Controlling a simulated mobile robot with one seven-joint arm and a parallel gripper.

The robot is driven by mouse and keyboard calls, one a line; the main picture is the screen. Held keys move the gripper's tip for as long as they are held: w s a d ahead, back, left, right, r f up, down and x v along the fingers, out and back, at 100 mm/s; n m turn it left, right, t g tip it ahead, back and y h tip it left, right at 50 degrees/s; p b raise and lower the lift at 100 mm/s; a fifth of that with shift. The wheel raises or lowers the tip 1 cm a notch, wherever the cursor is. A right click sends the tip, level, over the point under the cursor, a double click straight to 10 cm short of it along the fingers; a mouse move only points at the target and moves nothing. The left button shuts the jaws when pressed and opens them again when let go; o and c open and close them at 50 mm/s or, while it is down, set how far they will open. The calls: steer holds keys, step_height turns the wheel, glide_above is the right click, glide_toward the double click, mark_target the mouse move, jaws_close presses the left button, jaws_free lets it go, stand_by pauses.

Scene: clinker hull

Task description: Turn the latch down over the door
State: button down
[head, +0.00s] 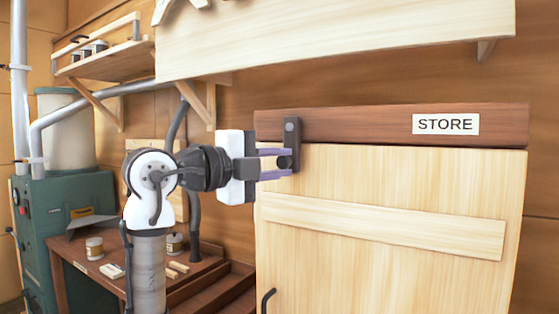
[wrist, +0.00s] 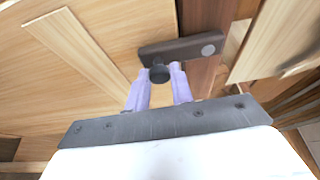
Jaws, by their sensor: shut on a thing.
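The latch (head: 292,134) is a dark grey bar with a round pivot near its top, on the brown rail above the door. It stands about vertical in the head view, its lower end overlapping the top left of the pale wooden door (head: 390,190). In the wrist view the latch (wrist: 185,47) reaches from the rail across onto the door (wrist: 75,75). My gripper (head: 287,162) comes in from the left, its lavender fingers on either side of the latch's dark knob (wrist: 159,74). It is shut on that knob. The fingers partly hide the latch's lower end.
The brown rail (head: 350,125) carries a STORE sign (head: 445,124). A pale shelf (head: 340,40) overhangs above. A green machine (head: 75,225) and a low brown bench (head: 95,250) with small tins stand at left. A black handle (head: 268,300) is on the door's lower left.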

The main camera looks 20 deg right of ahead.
stand_by(0.4)
steer(key=c, duration=1.2)
jaws_free()
steer(key=shift+c, duration=0.2)
steer(key=b+v, duration=0.3)
steer(key=v, duration=1.1)
steer(key=shift+b, duration=0.3)
steer(key=shift+d, duration=0.1)
